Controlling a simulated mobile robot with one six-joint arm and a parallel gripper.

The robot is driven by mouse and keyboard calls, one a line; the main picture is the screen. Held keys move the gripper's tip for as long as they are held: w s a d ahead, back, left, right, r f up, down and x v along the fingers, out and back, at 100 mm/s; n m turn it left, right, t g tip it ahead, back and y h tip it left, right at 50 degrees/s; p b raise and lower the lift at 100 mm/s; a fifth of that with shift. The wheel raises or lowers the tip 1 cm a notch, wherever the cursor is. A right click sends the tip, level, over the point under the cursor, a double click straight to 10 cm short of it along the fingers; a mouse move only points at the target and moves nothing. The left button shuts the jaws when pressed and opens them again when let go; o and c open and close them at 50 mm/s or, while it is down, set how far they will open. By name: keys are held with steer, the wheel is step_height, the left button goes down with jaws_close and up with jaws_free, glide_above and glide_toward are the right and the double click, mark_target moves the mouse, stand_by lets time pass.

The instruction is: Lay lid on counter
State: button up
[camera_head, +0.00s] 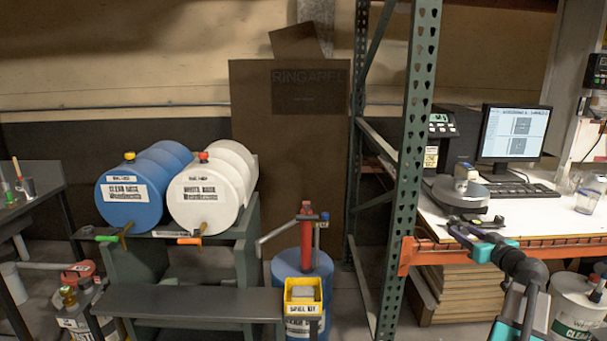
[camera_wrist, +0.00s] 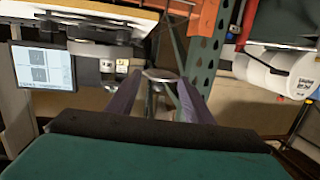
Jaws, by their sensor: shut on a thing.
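My gripper (camera_head: 464,232) is at the front left edge of the white counter (camera_head: 530,212), just in front of the round scale. In the wrist view its two fingers (camera_wrist: 161,80) close on a small grey disc, the lid (camera_wrist: 161,74), seen nearly edge-on between the fingertips. In the head view the lid is too small and dark to make out clearly. A small jar with a pale label (camera_head: 461,178) stands on the scale (camera_head: 460,195). I cannot tell whether the lid touches the counter.
A green rack upright (camera_head: 408,170) stands close left of my gripper, with an orange beam (camera_head: 430,256) along the counter front. A monitor (camera_head: 514,132), keyboard (camera_head: 518,190) and clear cup (camera_head: 588,195) are on the counter. Bare white surface lies right of the scale.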

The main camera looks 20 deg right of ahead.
steer(key=w+a+f+n+y, duration=0.2)
steer(key=w+a+f+y, duration=0.1)
steer(key=a, duration=0.7)
steer(key=w+a+f+n+g+y, duration=0.1)
steer(key=w+a+f+n+y, duration=0.25)
steer(key=a, duration=0.65)
steer(key=w+a+f+n+y, duration=0.1)
steer(key=w+a+f+y, duration=0.25)
steer(key=a, duration=0.65)
steer(key=s+a+f+n+g+y, duration=0.1)
steer(key=a+f+n+g+y, duration=0.1)
steer(key=a, duration=1.1)
steer(key=s+a+f+n+g+y, duration=0.2)
steer(key=a+n+g+y, duration=0.1)
steer(key=a, duration=1.1)
steer(key=shift+n+y, duration=0.5)
steer(key=shift+n, duration=0.15)
steer(key=shift+a+r, duration=0.1)
steer(key=shift+a, duration=0.1)
